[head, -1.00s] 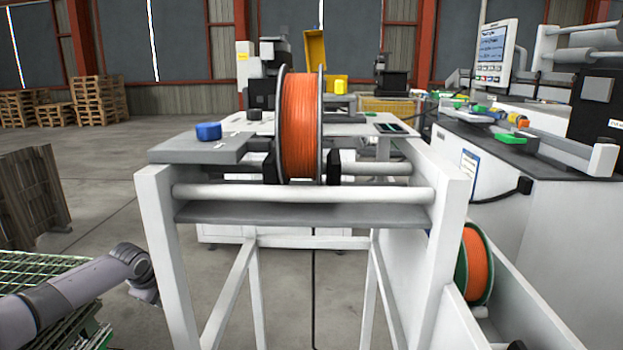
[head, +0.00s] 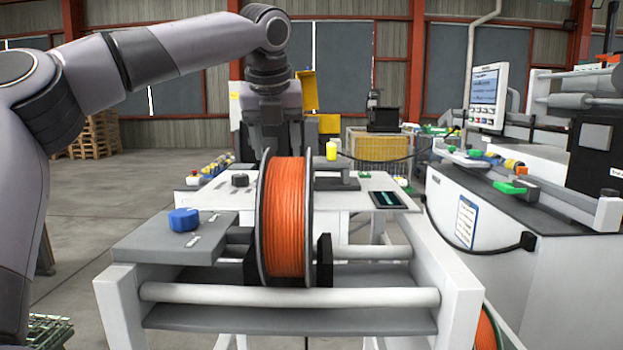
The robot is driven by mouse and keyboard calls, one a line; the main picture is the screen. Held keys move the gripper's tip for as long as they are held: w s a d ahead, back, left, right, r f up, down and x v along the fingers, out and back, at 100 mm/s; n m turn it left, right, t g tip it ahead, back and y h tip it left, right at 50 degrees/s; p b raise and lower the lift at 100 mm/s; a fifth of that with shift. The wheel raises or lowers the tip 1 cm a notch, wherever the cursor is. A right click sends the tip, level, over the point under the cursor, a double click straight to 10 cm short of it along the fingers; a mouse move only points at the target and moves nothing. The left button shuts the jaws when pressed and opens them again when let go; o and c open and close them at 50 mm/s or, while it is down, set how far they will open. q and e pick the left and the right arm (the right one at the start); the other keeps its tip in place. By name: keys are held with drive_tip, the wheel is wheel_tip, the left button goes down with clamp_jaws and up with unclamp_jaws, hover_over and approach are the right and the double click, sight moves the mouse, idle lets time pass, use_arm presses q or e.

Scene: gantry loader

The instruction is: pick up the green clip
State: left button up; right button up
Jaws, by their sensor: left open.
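A small green piece (head: 510,187) lies on the dark top of the machine at the right. A smaller green piece (head: 402,181) sits at the right edge of the white bench behind the spool. I cannot tell for sure which is the clip. My left gripper (head: 277,148) is open and points down behind the orange spool (head: 286,215), which hides its fingertips. It is well to the left of both green pieces. My right gripper is not in view.
A blue knob (head: 184,219) stands on the grey plate at the left. A yellow bottle (head: 331,151) stands behind the spool. A control screen (head: 486,92) rises at the right.

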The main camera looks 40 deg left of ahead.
use_arm(q)
drive_tip(key=shift+m+g, duration=0.4)
drive_tip(key=shift+m, duration=0.1)
drive_tip(key=w+f, duration=0.1)
drive_tip(key=f, duration=0.1)
drive_tip(key=w+d+f, duration=0.1)
drive_tip(key=f, duration=0.1)
drive_tip(key=w+d+f, duration=0.1)
drive_tip(key=f, duration=0.1)
drive_tip(key=shift+d+f, duration=0.1)
drive_tip(key=shift+c, duration=0.3)
drive_tip(key=c, duration=1)
